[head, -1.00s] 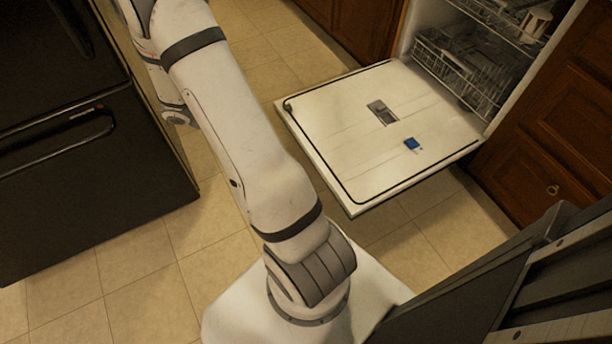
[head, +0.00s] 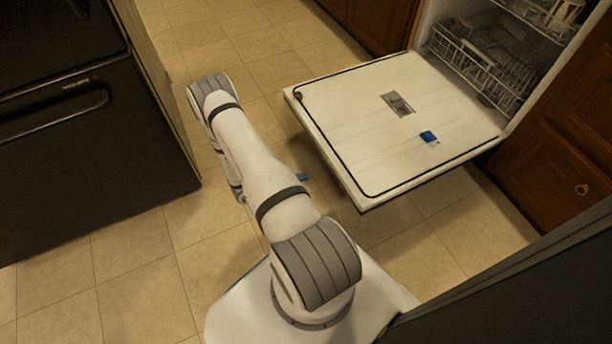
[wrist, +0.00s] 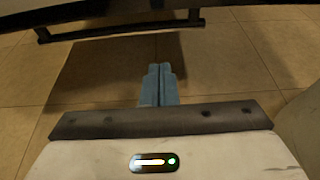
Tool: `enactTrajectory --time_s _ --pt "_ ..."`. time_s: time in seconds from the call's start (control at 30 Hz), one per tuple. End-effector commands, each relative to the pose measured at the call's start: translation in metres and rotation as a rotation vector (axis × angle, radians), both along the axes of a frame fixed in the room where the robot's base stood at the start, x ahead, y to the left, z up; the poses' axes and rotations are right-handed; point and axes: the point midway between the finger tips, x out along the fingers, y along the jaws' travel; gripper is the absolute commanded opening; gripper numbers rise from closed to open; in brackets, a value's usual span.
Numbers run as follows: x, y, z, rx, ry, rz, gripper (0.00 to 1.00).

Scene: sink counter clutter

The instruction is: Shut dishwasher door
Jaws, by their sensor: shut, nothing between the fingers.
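The dishwasher door (head: 360,125) hangs open, lowered to about level, with its pale inner face up. Its hinged side meets the dishwasher cavity at the right of the head view. My gripper (head: 302,177) shows only as a small blue tip past my arm, left of the door's free edge, with a gap between them in the picture. In the wrist view my gripper's blue fingers (wrist: 160,72) are closed together and empty, above the floor. A dark bar (wrist: 120,32), perhaps the door's handle, crosses the top of that view, ahead of the fingers.
A wire dish rack (head: 480,70) sits inside the dishwasher. A black appliance (head: 90,140) with a handle stands at the left. Wooden cabinets (head: 555,165) flank the dishwasher. Tiled floor (head: 140,240) lies open between the black appliance and the door.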

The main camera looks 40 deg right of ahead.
Motion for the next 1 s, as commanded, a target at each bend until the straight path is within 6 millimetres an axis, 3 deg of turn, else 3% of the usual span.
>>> enactTrajectory --time_s 0.43,0.5,0.7,1.0 --pt "-0.029 -0.084 -0.035 0.001 0.000 -0.009 0.00" --pt "-0.024 -0.081 -0.018 0.000 -0.003 -0.002 0.00" --pt "-0.025 -0.081 0.002 0.001 -0.001 -0.003 0.00" --pt "-0.026 -0.081 0.011 0.001 0.000 -0.004 0.00"
